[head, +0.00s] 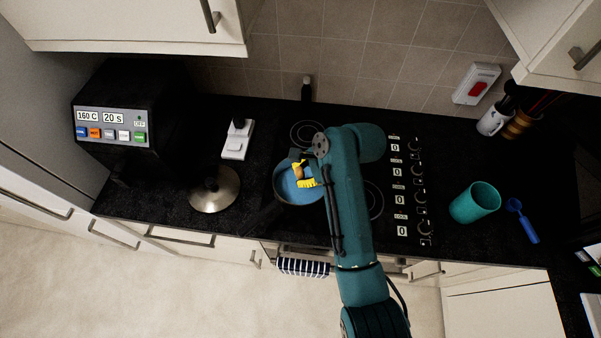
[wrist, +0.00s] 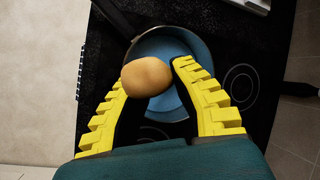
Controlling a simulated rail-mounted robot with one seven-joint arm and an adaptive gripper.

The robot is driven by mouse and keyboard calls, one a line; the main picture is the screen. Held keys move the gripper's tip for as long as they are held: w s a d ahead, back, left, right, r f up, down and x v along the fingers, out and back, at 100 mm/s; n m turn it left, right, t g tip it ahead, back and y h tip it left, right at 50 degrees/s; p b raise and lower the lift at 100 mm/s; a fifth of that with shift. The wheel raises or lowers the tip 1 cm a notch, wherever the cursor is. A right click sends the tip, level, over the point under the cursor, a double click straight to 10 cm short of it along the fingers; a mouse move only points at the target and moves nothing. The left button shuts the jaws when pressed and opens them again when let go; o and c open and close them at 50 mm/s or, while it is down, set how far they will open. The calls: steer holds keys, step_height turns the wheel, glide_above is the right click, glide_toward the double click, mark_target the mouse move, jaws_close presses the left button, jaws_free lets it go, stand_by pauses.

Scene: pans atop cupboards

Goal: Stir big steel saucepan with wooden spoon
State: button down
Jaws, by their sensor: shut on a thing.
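My gripper (wrist: 148,78) is shut on a smooth, rounded brown thing (wrist: 147,77) that looks like a potato. In the head view the brown thing (head: 298,171) shows small between the yellow fingers. It is over a round pan (head: 285,193) with a blue inside, on the hob's left part. The pan also shows in the wrist view (wrist: 190,48); its dark handle points to the upper left there. I cannot make out a wooden spoon or a big steel saucepan.
A domed metal lid (head: 214,192) lies left of the pan. A teal cup (head: 475,203) and a blue utensil (head: 522,221) are on the right counter. Holders with utensils (head: 505,122) stand at the back right. A black appliance (head: 120,122) stands at the left.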

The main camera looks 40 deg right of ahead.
mark_target(301, 172)
steer(key=shift+w+d, duration=0.25)
steer(key=shift+d, duration=0.1)
steer(key=shift+s+a+r, duration=0.35)
steer(key=shift+a+r, duration=0.1)
steer(key=shift+r, duration=0.95)
steer(key=shift+s+a+r, duration=0.4)
steer(key=shift+a+r, duration=0.1)
steer(key=shift+r, duration=0.85)
steer(key=shift+s+a+r, duration=0.35)
steer(key=shift+a+r, duration=0.1)
steer(key=shift+r, duration=0.95)
steer(key=shift+r, duration=0.1)
steer(key=shift+r, duration=2.4)
steer(key=shift+f, duration=0.1)
